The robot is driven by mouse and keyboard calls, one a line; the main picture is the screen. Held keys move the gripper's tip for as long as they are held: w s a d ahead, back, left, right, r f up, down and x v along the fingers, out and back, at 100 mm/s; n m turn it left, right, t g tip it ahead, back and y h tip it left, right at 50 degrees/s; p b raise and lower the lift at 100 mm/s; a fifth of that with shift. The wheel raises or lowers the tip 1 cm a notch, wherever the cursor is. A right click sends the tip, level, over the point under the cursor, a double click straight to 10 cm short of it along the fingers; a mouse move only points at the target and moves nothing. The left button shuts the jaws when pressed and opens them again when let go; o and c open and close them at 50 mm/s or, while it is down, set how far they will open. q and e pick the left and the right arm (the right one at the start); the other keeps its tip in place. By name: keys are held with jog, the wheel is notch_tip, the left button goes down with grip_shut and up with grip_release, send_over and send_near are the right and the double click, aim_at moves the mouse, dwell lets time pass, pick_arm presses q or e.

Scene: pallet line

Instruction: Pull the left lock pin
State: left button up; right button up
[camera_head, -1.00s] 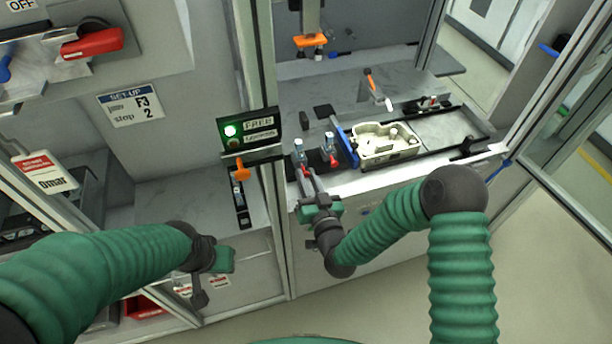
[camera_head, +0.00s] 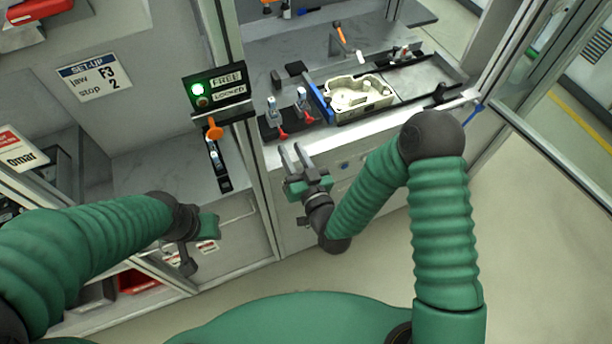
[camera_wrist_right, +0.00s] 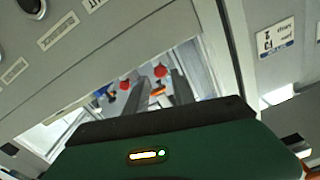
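Two lock pins with red ends stand side by side on a dark base at the front of the work surface. The left pin's red end (camera_head: 283,134) sticks out towards the front edge; the right pin's red end (camera_head: 309,120) is beside it. Both red ends also show in the right wrist view, beyond the fingers. My right gripper (camera_head: 291,150) is open and empty, its fingertips just short of the left red end, with a small gap. My left gripper (camera_head: 197,240) hangs at the left, away from the pins; its finger opening cannot be made out.
A sign (camera_head: 216,90) reading FREE and LOCKED has its green lamp lit by FREE. A pale casting (camera_head: 358,96) lies in a fixture right of the pins, beside a blue bar (camera_head: 319,102).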

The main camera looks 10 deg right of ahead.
jog(key=p+v, duration=0.5)
jog(key=v, duration=0.8)
jog(key=shift+a, duration=0.1)
